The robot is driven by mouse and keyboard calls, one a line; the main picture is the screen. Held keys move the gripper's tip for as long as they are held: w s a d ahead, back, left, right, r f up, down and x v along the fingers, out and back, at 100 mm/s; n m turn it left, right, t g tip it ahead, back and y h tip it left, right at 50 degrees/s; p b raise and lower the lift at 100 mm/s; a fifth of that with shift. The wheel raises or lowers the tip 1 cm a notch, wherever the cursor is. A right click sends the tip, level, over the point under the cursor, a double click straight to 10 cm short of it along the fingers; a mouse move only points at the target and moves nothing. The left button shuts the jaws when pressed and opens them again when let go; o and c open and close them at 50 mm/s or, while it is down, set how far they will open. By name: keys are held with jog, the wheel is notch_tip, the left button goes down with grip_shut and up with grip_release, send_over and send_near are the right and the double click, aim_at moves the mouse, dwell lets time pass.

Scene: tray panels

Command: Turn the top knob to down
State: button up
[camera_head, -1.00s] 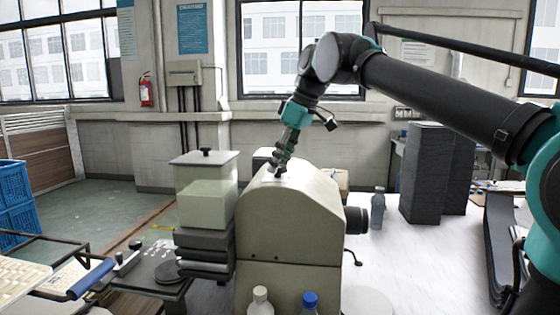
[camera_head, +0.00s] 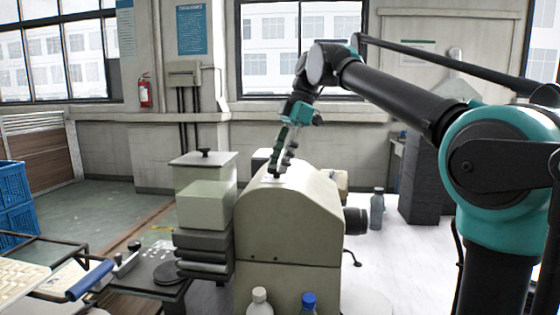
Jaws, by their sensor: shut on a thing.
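A beige machine housing (camera_head: 290,220) with a rounded top stands in the middle of the view. A small dark knob (camera_head: 275,176) sits on a light patch on its top. My gripper (camera_head: 277,172) points down at the top of the housing, tilted, with its fingertips at the knob. The fingers are shut on the knob and hide part of it. Which way the knob points is too small to tell.
Left of the housing stands a stack of boxes (camera_head: 205,262) with a black-knobbed lid. A dark round part (camera_head: 355,221) sticks out of the housing's right side. Bottles stand in front, one with a blue cap (camera_head: 309,299), and a grey bottle (camera_head: 377,210) stands right.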

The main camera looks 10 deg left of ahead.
jog(key=shift+w+n+h, duration=0.1)
jog(key=shift+n+h, duration=0.2)
jog(key=shift+n, duration=0.8)
jog(key=shift+g, duration=0.3)
jog(key=o, duration=1.2)
jog(key=shift+c, duration=0.2)
jog(key=v, duration=1.2)
